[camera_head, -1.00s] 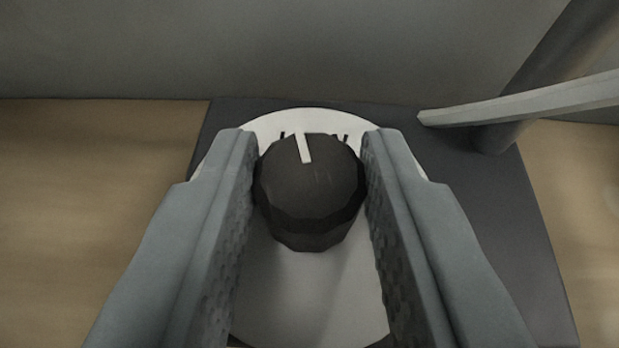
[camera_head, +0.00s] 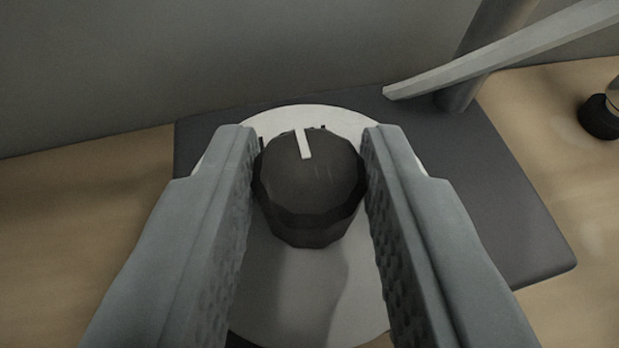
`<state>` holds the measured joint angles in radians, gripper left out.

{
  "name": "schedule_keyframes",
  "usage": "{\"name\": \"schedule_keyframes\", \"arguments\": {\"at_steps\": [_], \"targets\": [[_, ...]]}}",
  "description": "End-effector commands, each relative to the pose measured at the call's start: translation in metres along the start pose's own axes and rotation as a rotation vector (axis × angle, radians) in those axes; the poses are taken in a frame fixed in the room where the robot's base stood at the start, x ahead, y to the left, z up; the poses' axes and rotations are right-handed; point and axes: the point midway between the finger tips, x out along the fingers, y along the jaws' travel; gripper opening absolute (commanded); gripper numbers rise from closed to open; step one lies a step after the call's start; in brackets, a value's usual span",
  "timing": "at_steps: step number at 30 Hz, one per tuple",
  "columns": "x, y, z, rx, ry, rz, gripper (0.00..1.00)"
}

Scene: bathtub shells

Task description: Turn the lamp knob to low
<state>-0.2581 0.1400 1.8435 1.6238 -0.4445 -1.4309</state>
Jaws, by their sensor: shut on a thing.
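The lamp knob (camera_head: 308,185) is a dark, faceted cylinder with a white pointer line on its top, pointing up and slightly left in the picture. It sits on a pale round dial plate (camera_head: 295,290) on the dark lamp base (camera_head: 500,190). My gripper (camera_head: 309,160) is shut on the knob, one finger on each side. The dial's lettering is mostly hidden behind the knob and fingers; only small dark bits of it show.
A dark post (camera_head: 480,50) rises from the base at the upper right. A light grey bar (camera_head: 500,50) slants in front of it. A grey wall (camera_head: 200,60) stands behind. A small dark round object (camera_head: 600,117) lies on the wooden surface (camera_head: 90,230) at the right.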

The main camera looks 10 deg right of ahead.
Motion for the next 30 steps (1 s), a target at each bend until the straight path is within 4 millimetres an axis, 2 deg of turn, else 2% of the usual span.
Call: {"name": "schedule_keyframes", "arguments": {"at_steps": [3, 4, 7, 16, 20, 23, 30], "targets": [[0.000, 0.000, -0.001, 0.000, 0.001, -0.001, 0.06], [0.000, 0.000, -0.001, 0.000, 0.001, -0.001, 0.30], [0.000, 0.000, -0.001, 0.000, 0.001, -0.001, 0.50], [-0.001, 0.000, 0.000, -0.001, 0.001, -0.001, 0.50], [-0.008, 0.000, -0.001, 0.000, 0.001, -0.002, 0.50], [-0.021, -0.001, -0.001, 0.000, 0.002, -0.003, 0.50], [-0.064, 0.000, -0.001, 0.000, 0.002, -0.003, 0.50]]}}
